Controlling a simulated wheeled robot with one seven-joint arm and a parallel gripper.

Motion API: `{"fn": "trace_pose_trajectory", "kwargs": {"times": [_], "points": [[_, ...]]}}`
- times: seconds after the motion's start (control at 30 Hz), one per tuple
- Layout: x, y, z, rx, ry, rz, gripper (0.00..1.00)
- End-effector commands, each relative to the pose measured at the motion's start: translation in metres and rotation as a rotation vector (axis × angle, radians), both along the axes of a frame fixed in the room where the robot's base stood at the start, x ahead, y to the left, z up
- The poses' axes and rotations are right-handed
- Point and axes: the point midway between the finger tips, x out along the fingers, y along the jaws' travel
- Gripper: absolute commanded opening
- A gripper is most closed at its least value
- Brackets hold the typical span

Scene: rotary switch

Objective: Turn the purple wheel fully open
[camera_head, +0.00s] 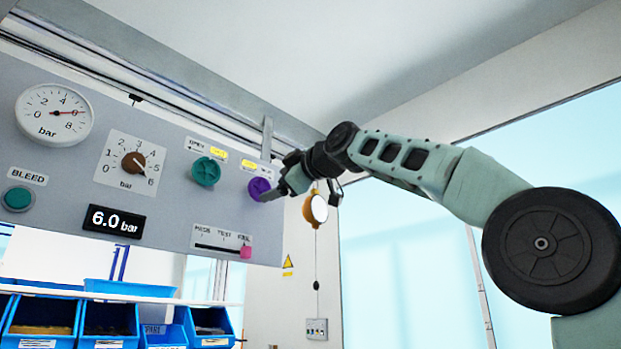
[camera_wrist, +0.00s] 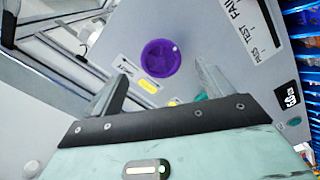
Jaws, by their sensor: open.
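The purple wheel (camera_head: 259,188) is mounted on the right part of the grey panel. It also shows in the wrist view (camera_wrist: 160,59) as a round knob with a small pale dot near its upper right rim. My gripper (camera_head: 277,192) is close to the wheel, at its right in the head view. In the wrist view my gripper (camera_wrist: 160,82) is open, with one finger to each side and the wheel beyond the gap. Nothing is between the fingers. I cannot tell whether a fingertip touches the wheel.
The grey panel (camera_head: 75,190) also carries a teal wheel (camera_head: 206,172) left of the purple one, a brown knob (camera_head: 134,162), a gauge (camera_head: 55,113), a green button (camera_head: 18,198) and a slider with a pink handle (camera_head: 246,252). Blue bins (camera_head: 108,322) stand below. A round lamp-like object (camera_head: 318,208) hangs behind my gripper.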

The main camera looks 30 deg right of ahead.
Motion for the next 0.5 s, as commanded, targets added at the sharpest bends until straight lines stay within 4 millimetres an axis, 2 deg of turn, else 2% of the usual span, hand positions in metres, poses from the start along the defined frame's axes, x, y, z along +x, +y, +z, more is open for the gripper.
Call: {"fn": "trace_pose_trajectory", "kwargs": {"times": [0.03,0.3,0.5], "points": [[-0.014,-0.005,-0.007,0.000,-0.003,-0.003,0.79],[-0.073,-0.024,-0.006,-0.001,-0.002,-0.003,0.79],[-0.103,-0.033,-0.004,0.000,0.001,-0.001,0.79]]}}
